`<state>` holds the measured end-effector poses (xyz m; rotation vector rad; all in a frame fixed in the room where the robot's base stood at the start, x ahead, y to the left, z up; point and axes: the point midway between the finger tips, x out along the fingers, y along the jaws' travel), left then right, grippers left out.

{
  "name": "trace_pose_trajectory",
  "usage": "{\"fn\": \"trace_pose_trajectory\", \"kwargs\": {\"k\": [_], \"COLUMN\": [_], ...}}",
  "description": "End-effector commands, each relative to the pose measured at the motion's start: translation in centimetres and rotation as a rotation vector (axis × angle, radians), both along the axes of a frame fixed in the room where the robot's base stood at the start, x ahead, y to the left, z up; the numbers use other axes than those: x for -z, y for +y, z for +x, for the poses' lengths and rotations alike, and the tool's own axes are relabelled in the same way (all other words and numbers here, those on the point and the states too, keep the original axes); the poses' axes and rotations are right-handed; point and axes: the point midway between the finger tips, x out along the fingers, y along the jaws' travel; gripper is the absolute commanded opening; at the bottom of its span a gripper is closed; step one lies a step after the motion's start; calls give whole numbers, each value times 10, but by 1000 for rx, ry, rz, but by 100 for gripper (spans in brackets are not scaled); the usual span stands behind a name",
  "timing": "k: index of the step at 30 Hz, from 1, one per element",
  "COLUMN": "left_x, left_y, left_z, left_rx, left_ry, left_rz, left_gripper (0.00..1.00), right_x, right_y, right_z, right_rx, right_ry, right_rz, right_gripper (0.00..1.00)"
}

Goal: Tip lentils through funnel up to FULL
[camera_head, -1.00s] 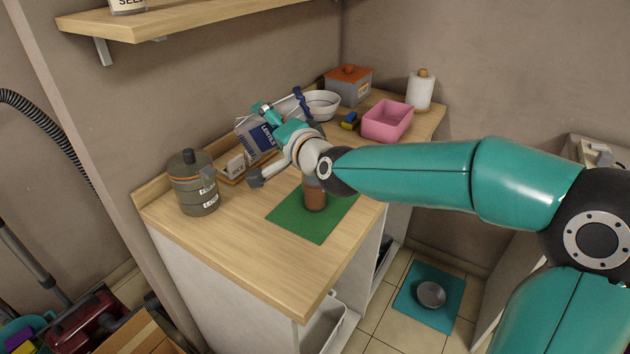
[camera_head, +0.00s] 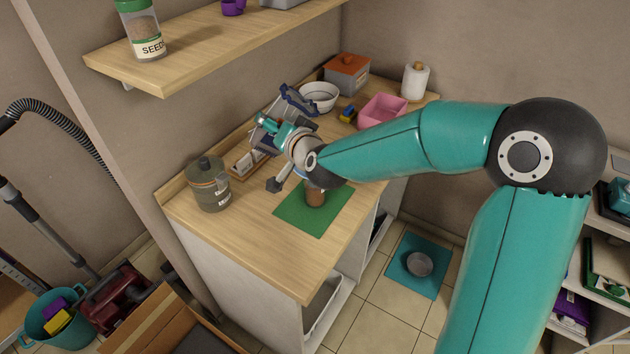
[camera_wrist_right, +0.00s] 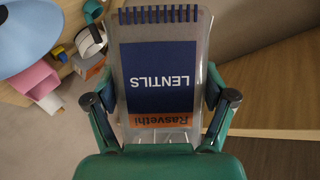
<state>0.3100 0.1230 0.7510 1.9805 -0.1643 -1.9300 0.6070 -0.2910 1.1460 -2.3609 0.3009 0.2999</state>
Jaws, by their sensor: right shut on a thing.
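The lentils bag (camera_wrist_right: 160,75) is a clear bag with a navy LENTILS label and a dark blue toothed top edge. My right gripper (camera_wrist_right: 160,100) is shut on it, one finger on each side. In the head view my right gripper (camera_head: 272,124) holds the bag above the counter's back, partly hidden by my wrist. A jar with brown contents (camera_head: 315,195) stands on the green mat (camera_head: 300,218), its top hidden by my wrist. A light blue round shape (camera_wrist_right: 25,35), possibly the funnel, shows in the right wrist view. The FULL mark is not readable. My left gripper is not in view.
A grey-green canister (camera_head: 208,188) stands at the counter's left. A white bowl (camera_head: 318,96), orange-lidded box (camera_head: 346,72), pink bin (camera_head: 382,111) and paper roll (camera_head: 415,82) stand behind. A shelf (camera_head: 190,50) overhangs at upper left. The front counter is clear.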

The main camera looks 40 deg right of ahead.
Motion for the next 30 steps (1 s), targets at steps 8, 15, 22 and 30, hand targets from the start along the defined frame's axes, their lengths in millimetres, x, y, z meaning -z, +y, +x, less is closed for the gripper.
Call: {"fn": "trace_pose_trajectory", "kwargs": {"k": [8, 15, 22, 30], "left_x": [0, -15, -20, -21], "left_y": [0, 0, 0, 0], "left_z": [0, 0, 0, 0], "left_rx": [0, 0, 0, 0], "left_ry": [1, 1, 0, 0], "left_rz": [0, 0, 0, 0], "left_gripper": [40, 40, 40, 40], "right_x": [-1, -23, -31, -32], "right_y": [0, -1, -1, 0], "right_z": [0, 0, 0, 0], "right_rx": [1, 2, 1, 1], "right_ry": [-2, -4, -4, 2], "right_rz": [0, 1, 1, -13], "right_gripper": [36, 36, 36, 36]}}
